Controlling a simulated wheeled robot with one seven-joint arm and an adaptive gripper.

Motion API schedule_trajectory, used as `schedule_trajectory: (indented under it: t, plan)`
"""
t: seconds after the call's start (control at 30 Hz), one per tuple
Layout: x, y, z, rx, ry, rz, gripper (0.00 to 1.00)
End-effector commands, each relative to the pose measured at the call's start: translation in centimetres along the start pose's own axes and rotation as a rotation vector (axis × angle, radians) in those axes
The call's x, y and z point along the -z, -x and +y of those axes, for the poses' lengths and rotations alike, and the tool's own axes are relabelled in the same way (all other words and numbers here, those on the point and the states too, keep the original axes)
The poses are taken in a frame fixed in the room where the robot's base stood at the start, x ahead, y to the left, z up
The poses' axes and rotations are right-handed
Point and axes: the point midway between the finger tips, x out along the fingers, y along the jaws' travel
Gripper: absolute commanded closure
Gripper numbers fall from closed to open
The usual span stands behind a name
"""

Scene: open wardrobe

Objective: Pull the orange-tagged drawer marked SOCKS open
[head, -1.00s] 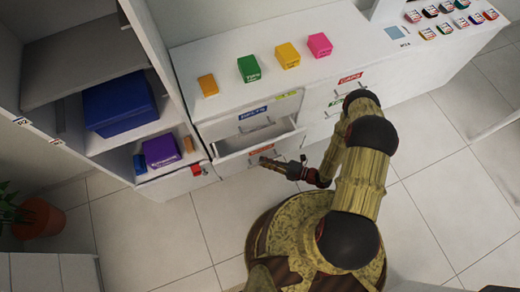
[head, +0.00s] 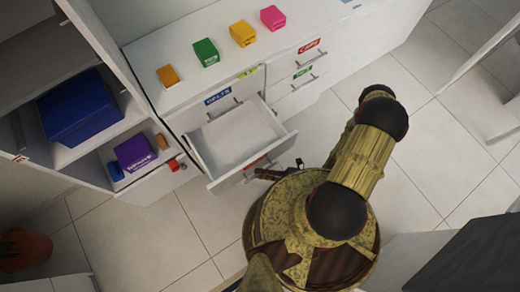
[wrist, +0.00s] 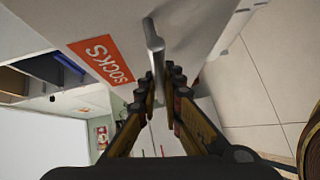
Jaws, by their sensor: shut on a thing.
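The SOCKS drawer (head: 232,139) stands pulled out from the white dresser in the head view, and its inside looks empty. Its orange SOCKS tag (wrist: 102,60) is plain in the wrist view, beside the metal bar handle (wrist: 154,45). My gripper (wrist: 161,92) is shut on that handle, one finger on each side of the bar. In the head view my gripper (head: 268,173) is at the drawer's front, partly hidden by my arm.
A closed drawer with a blue tag (head: 217,96) is above the open one. Drawers with red (head: 309,46) and green tags are to the right. An open wardrobe with a blue box (head: 82,108) and a purple box (head: 135,152) stands left.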

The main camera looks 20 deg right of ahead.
Motion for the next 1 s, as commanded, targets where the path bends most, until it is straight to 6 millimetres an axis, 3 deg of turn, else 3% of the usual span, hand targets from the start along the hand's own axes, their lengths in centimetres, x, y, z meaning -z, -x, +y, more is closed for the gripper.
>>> schedule_trajectory:
  t: [0.2, 0.23, 0.53, 1.0]
  plan:
    - [-0.16, 0.04, -0.03, 0.001, 0.001, -0.002, 1.0]
    - [-0.17, 0.04, -0.04, 0.001, 0.001, -0.002, 0.91]
    - [-0.11, 0.01, -0.01, 0.001, 0.001, -0.001, 0.74]
    - [-0.09, 0.08, 0.0, 0.0, 0.0, -0.001, 0.73]
